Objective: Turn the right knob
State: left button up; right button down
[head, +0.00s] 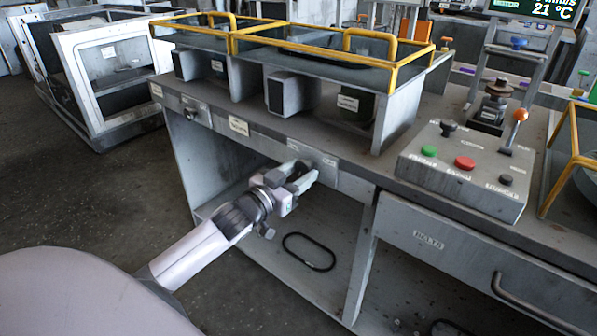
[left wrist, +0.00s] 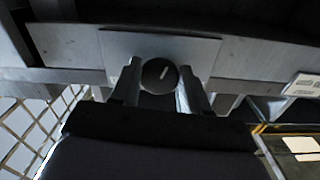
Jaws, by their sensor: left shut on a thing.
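The right knob (left wrist: 159,75) is a dark round dial with a pale pointer line, on a grey plate in the left wrist view. The line tilts slightly right of upright there. My left gripper (head: 304,174) is at the bench's front panel in the head view, shut on this knob with one finger on each side. The fingers mostly hide the knob in the head view. The left knob (head: 190,113) sits further left on the same front panel, with no gripper on it. My right gripper is not in view.
The bench (head: 400,190) carries yellow-railed housings (head: 290,55) above the knobs. To the right stand a button box (head: 466,170) with green, red and black buttons and a drawer (head: 470,255) with a handle. A black ring (head: 309,252) lies on the lower shelf.

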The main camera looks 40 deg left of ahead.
pick_arm(q)
jog(key=shift+r+m+p, duration=0.15)
jog(key=shift+m+p, duration=0.5)
jog(key=shift+m, duration=0.45)
jog(key=shift+a+m+p, duration=0.1)
jog(key=shift+m+p, duration=0.65)
jog(key=shift+m, duration=1.35)
jog(key=o, duration=1.1)
jog(key=shift+c, duration=0.2)
jog(key=s, duration=0.7)
jog(key=shift+a, duration=0.3)
